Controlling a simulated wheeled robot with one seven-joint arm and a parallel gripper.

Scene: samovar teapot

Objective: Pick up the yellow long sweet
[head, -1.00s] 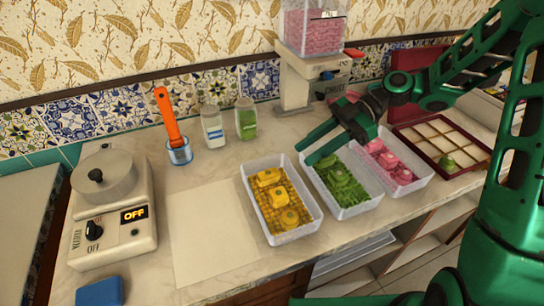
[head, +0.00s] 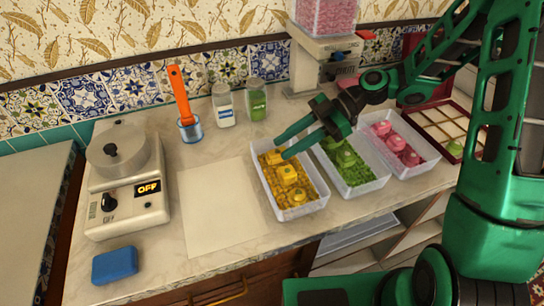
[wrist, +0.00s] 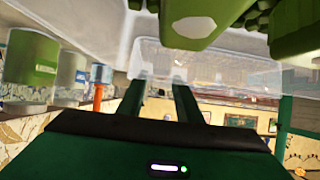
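The yellow bin (head: 262,191) is a clear tray of yellow grains with several yellow sweets. The rear sweet (head: 273,157) looks longest, though its shape is small and partly hidden; a squarish one (head: 287,173) and a rounder one (head: 297,196) lie in front. My gripper (head: 280,149) is open and empty, its fingers reaching leftward over the rear right edge of the yellow bin, close to the rear sweet. I cannot tell whether they touch it. The wrist view shows the two fingers apart (wrist: 160,100) with nothing between them.
The green bin (head: 352,188) and pink bin (head: 420,166) stand to the right, beside a divided box (head: 455,150). A green sweet (wrist: 190,22) looms close in the wrist view. Paper (head: 220,205), a scale (head: 130,180), a blue sponge (head: 115,265) and jars (head: 223,104) stand left and behind.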

